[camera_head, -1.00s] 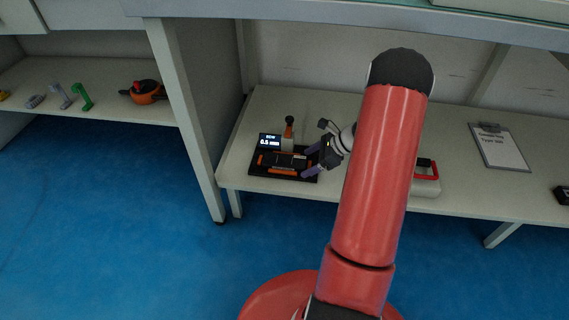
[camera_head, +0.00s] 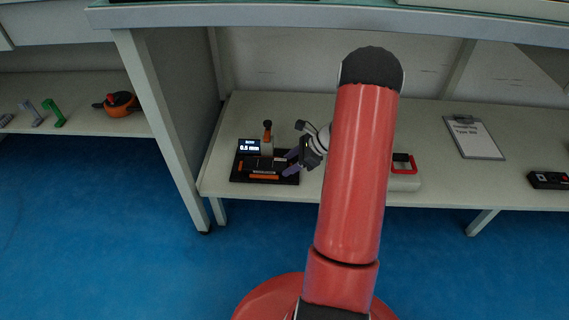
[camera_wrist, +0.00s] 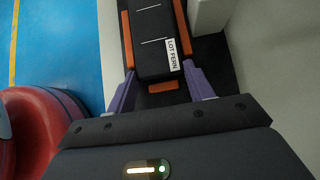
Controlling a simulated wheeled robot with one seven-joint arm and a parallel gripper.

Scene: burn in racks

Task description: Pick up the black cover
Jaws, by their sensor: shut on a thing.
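The black cover (camera_wrist: 155,45) is a dark block with white lines and a "LOT FERN" label. It lies between orange strips in a black fixture (camera_head: 238,180) on the bench. In the head view the cover (camera_head: 262,163) shows small, to the left of my gripper (camera_head: 289,163). In the wrist view the purple fingers of my gripper (camera_wrist: 160,77) stand on either side of the cover's near end, shut on it. The cover appears still seated in the fixture; any gap under it is hidden.
A small display reading 0.5 mm (camera_head: 249,146) and an orange-topped post (camera_head: 267,131) stand behind the fixture. A pale case with a red handle (camera_head: 403,182) is right of my arm. A clipboard (camera_head: 473,138) and a dark box (camera_head: 548,180) lie farther right.

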